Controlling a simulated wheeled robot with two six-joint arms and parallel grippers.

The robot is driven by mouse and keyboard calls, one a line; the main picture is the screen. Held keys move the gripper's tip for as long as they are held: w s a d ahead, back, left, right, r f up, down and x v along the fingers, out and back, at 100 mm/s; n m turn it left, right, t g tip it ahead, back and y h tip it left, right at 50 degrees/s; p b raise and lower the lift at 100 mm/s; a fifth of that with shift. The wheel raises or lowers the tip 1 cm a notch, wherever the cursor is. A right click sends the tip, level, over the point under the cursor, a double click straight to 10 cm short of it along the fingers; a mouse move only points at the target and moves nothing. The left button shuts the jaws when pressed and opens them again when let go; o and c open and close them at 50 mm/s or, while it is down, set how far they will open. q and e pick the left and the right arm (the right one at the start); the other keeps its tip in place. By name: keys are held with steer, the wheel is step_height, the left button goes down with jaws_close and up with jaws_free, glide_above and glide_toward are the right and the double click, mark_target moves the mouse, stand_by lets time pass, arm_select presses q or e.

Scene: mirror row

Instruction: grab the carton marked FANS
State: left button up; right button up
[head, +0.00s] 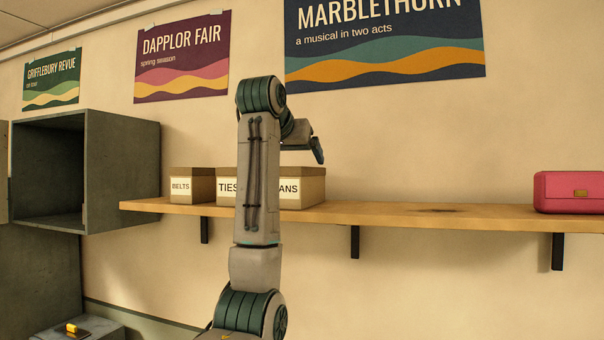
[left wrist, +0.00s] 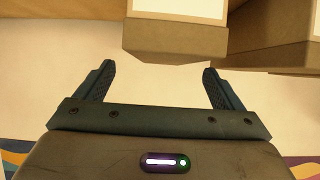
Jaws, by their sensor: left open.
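The carton marked FANS (head: 304,189) stands on the wall shelf. My left arm hides its left part, so only "ANS" of its label shows in the head view. My left gripper (head: 317,152) is above and beside the carton's right end, open and empty. In the left wrist view the open jaws (left wrist: 158,70) are apart, with a carton (left wrist: 175,42) just beyond the tips. Its white label is cut off and unreadable; by its place at the end of the row it looks like the FANS carton. My right gripper is not in view.
The TIES carton (head: 227,175) and smaller BELTS carton (head: 193,174) stand left on the wooden shelf (head: 400,212). A grey open cubby (head: 122,170) is left. Posters hang above.

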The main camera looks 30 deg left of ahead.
arm_select(q)
steer(key=p+x, duration=0.1)
steer(key=x, duration=0.1)
steer(key=p+x, duration=0.1)
steer(key=p, duration=0.1)
steer(key=p+x, duration=0.1)
steer(key=x, duration=0.1)
steer(key=shift+w+a+r, duration=0.15)
steer(key=shift+w+a, duration=0.25)
steer(key=shift+w+a+f, duration=0.2)
steer(key=shift+w+f, duration=0.3)
steer(key=shift+w, duration=0.05)
steer(key=shift+s+d+r, duration=0.1)
steer(key=shift+s, duration=0.05)
steer(key=c, duration=1.2)
steer(key=shift+r, duration=0.1)
